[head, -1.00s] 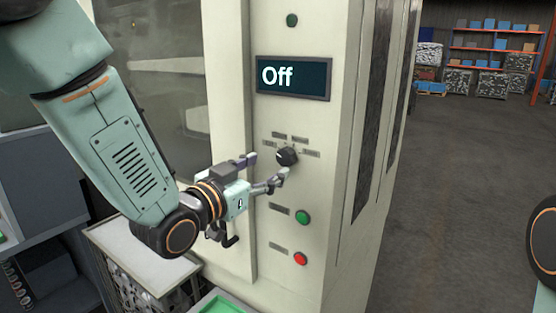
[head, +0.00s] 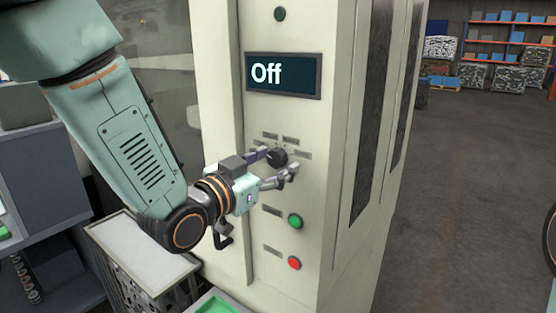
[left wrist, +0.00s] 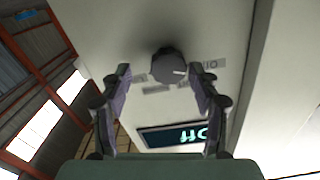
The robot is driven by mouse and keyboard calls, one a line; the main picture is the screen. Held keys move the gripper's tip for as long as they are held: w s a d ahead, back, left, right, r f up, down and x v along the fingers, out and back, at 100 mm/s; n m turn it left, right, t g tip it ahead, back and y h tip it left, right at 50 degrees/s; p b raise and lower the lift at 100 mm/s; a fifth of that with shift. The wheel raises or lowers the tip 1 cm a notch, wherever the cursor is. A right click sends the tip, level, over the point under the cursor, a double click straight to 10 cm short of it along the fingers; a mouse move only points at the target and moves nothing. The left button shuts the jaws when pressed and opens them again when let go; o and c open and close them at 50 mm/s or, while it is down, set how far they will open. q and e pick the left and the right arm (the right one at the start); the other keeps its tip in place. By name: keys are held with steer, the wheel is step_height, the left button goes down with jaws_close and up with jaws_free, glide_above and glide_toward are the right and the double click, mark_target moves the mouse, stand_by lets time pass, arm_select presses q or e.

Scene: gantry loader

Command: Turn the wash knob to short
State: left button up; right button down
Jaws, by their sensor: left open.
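The wash knob (head: 277,157) is a round black dial on the cream machine panel, with small grey label plates around it that are too small to read. In the left wrist view the knob (left wrist: 168,66) sits ahead of and between the fingers, with a white pointer mark on its face. The display (head: 283,75) above it reads "Off". My left gripper (head: 279,165) is open, its two fingers on either side of the knob. In the left wrist view the left gripper (left wrist: 162,85) shows gaps between both fingers and the knob. My right gripper is not in view.
A green button (head: 295,221) and a red button (head: 294,263) are below the knob. A dark green lamp (head: 280,14) is above the display. A light-topped stand (head: 140,245) is under my left arm.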

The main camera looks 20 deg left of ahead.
arm_select(q)
steer(key=shift+s+a, duration=0.1)
steer(key=shift+a, duration=0.6)
steer(key=shift+w+a, duration=0.2)
steer(key=shift+a, duration=0.05)
steer(key=shift+w+f, duration=0.2)
steer(key=shift+w, duration=0.1)
steer(key=shift+w+d, duration=0.2)
steer(key=shift+d, duration=0.45)
steer(key=shift+c, duration=0.8)
steer(key=shift+s+d, duration=0.15)
steer(key=shift+d, duration=0.1)
steer(key=shift+c, duration=0.7)
steer(key=shift+s+r, duration=0.15)
steer(key=shift+s, duration=0.1)
steer(key=shift+c, duration=0.8)
steer(key=shift+s+a, duration=0.2)
steer(key=shift+a, duration=0.4)
steer(key=shift+c, duration=2.2)
steer(key=shift+d, duration=0.2)
steer(key=shift+c, duration=1.4)
steer(key=shift+w+a, duration=0.1)
steer(key=shift+a, duration=0.05)
